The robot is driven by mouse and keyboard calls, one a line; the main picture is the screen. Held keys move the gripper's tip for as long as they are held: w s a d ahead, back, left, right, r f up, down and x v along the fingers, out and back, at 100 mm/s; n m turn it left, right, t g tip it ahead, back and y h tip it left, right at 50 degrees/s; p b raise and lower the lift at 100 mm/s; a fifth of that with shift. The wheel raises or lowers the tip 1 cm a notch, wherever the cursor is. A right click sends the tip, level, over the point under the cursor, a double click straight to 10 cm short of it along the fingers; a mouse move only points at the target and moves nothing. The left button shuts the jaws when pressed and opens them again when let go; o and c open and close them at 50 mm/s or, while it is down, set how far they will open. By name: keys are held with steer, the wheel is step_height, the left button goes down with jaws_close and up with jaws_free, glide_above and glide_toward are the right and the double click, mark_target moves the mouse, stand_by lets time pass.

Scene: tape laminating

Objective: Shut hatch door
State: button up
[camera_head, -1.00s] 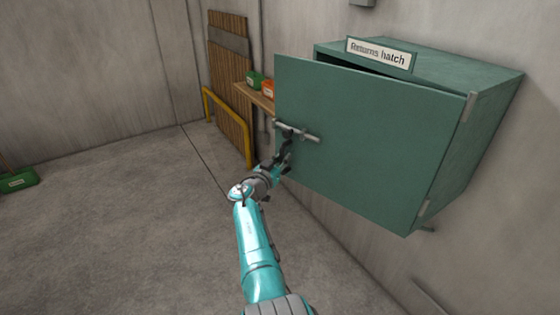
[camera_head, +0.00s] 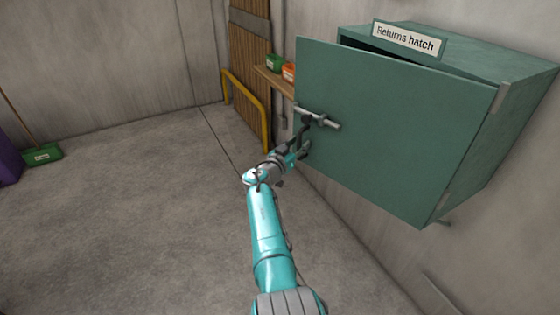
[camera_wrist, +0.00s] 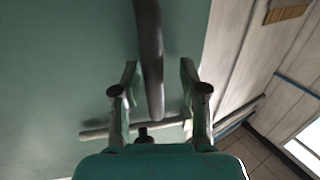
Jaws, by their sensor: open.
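The green hatch door (camera_head: 390,130) hangs on the right side of the green Returns hatch box (camera_head: 495,65) and stands partly open, with a dark gap along its top and left side. A grey bar handle (camera_head: 328,122) is on the door's left part. My gripper (camera_head: 304,132) is at the door's left edge, by the handle. In the wrist view my gripper (camera_wrist: 158,78) is open, with a finger on each side of the grey handle bar (camera_wrist: 150,50). I cannot tell whether either finger touches it. The door face (camera_wrist: 60,70) fills the left there.
A wooden shelf (camera_head: 270,80) with a green box (camera_head: 274,63) and an orange box (camera_head: 289,72) is behind the door. A yellow rail (camera_head: 247,98) stands by wooden boards. A green bin (camera_head: 42,155) is at the far left. The floor between is clear.

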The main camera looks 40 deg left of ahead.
steer(key=s, duration=1.3)
steer(key=shift+d+y, duration=0.3)
steer(key=shift+d, duration=0.15)
